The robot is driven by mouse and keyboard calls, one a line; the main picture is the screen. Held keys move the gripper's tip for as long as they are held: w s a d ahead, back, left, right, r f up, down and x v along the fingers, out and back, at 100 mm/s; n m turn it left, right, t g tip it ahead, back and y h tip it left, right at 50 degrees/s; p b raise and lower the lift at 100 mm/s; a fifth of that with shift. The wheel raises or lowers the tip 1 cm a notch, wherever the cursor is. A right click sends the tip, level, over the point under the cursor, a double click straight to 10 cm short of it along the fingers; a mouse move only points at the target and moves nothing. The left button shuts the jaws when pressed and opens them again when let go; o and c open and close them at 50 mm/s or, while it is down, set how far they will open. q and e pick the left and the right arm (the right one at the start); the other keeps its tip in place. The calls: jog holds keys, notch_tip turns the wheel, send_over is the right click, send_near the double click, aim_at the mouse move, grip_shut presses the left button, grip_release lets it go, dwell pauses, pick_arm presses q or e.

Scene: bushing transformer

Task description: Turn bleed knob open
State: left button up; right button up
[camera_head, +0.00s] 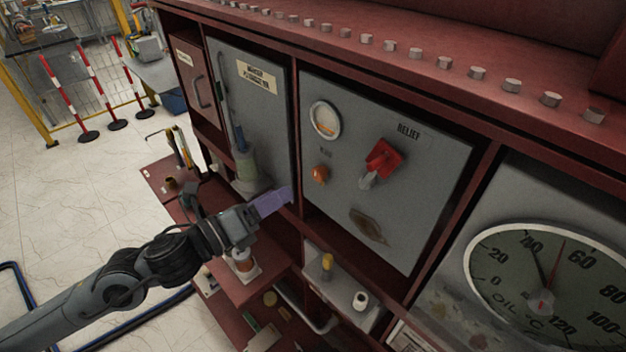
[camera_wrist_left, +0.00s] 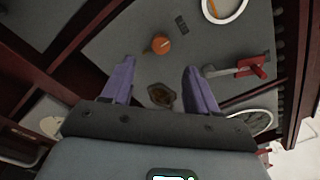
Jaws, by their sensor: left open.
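The bleed knob (camera_head: 320,174) is a small round orange knob on the grey relief panel (camera_head: 300,225), below a round gauge and left of a red lever. It also shows in the left wrist view (camera_wrist_left: 161,44), ahead of and roughly between my fingertips. My left gripper (camera_head: 286,197) is at the lower left of the knob in the head view, apart from it. In the left wrist view my left gripper (camera_wrist_left: 160,67) has two purple fingers spread with nothing between them. My right gripper is not in view.
The red relief lever (camera_head: 383,158) sticks out right of the knob, with a round gauge (camera_head: 325,120) above. A brown, stained plate (camera_head: 369,226) sits lower on the panel. Dark red frame posts border the panel. A shelf (camera_head: 345,290) below carries small bottles.

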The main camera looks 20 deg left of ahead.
aim_at(315, 175)
pick_arm(q)
jog(key=p+x, duration=0.1)
jog(key=x, duration=0.7)
jog(key=shift+w+d+r+p, duration=0.1)
jog(key=shift+d+p, duration=0.1)
jog(key=shift+p, duration=0.1)
jog(key=shift+x, duration=0.8)
jog(key=shift+c, duration=0.4)
jog(key=c, duration=1)
